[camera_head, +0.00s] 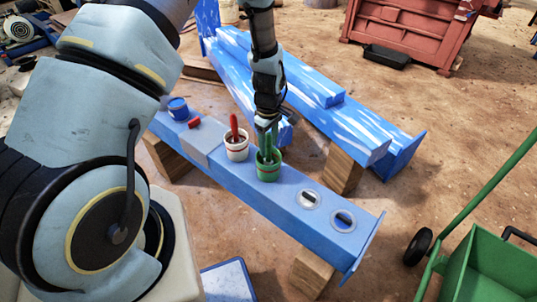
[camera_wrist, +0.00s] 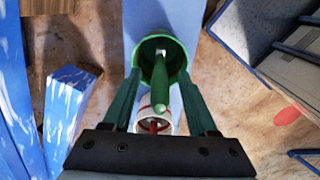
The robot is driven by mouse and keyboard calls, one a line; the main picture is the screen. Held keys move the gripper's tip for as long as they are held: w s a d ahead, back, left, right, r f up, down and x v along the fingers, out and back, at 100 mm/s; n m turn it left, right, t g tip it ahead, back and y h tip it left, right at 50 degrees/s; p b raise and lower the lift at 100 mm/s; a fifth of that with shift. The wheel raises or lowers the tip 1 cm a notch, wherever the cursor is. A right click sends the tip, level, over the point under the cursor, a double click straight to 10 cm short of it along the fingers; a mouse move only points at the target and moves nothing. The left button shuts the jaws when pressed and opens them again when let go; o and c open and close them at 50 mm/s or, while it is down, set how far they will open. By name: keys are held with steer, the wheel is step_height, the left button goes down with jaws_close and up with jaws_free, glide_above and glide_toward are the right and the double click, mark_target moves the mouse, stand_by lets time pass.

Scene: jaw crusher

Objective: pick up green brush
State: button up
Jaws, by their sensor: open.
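The green brush (camera_head: 267,150) stands handle up in a green pot (camera_head: 269,173) on the near blue beam (camera_head: 225,170). In the wrist view the brush handle (camera_wrist: 160,92) points toward the camera from inside the green pot (camera_wrist: 149,72). My gripper (camera_head: 267,128) is above the pot, pointing down. Its fingers are open, one on each side of the brush (camera_wrist: 158,84). I cannot tell whether either finger touches the handle. The brush's lower end is mostly hidden in the pot.
A white pot (camera_head: 236,152) with a red-handled brush (camera_head: 234,126) stands close to the left. A blue cup (camera_head: 178,108) and small red object (camera_head: 194,122) sit farther left. Two round discs (camera_head: 310,199) lie to the right. A green cart (camera_head: 490,270) stands front right.

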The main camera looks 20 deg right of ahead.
jaws_close()
stand_by(0.3)
steer(key=shift+r, duration=0.1)
stand_by(0.4)
